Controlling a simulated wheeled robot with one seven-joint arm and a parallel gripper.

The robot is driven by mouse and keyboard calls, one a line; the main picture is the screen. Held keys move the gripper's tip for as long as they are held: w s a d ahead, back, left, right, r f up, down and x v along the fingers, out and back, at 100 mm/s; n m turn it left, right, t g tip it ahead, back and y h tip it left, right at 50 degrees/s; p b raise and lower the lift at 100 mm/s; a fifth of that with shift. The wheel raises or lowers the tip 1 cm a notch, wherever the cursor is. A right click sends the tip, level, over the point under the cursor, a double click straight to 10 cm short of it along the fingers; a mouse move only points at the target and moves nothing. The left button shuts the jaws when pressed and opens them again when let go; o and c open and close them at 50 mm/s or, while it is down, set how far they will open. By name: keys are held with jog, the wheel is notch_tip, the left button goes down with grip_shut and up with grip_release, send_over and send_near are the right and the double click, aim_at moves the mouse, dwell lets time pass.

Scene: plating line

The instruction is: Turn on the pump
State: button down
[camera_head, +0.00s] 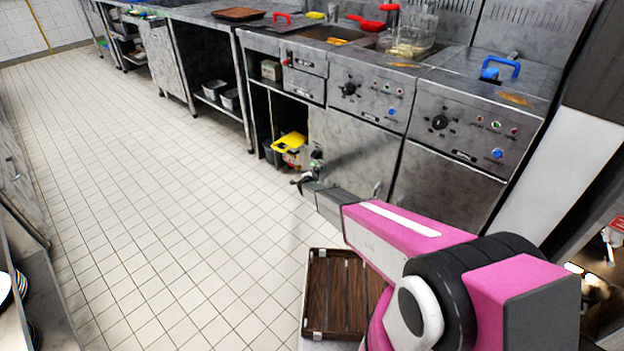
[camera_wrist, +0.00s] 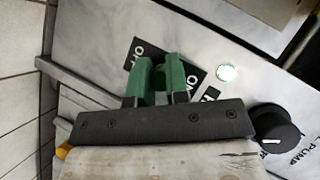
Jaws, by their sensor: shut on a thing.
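In the wrist view a round black knob (camera_wrist: 276,127) with a white pointer line sits on the pale metal panel, beside lettering that reads PUMP. My gripper (camera_wrist: 160,78) has green fingers close together in front of a black ON/OFF label (camera_wrist: 143,50), to the left of the knob and apart from it. In the head view my gripper (camera_head: 305,178) is low in front of the cabinet, just below a small dark knob (camera_head: 317,154).
A round pale-green light (camera_wrist: 226,72) is on the panel. In the head view a yellow item (camera_head: 289,142) stands in the open shelf left of my gripper. A slatted wooden crate (camera_head: 341,290) is below my arm. The tiled floor (camera_head: 170,220) to the left is clear.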

jog(key=shift+r+g, duration=0.15)
jog(key=shift+g, duration=0.25)
jog(key=shift+y, duration=0.3)
jog(key=c, duration=1.4)
grip_release()
jog(key=v, duration=1)
jog(key=shift+s+r, duration=0.25)
jog(key=shift+r, duration=0.1)
jog(key=shift+r, duration=0.1)
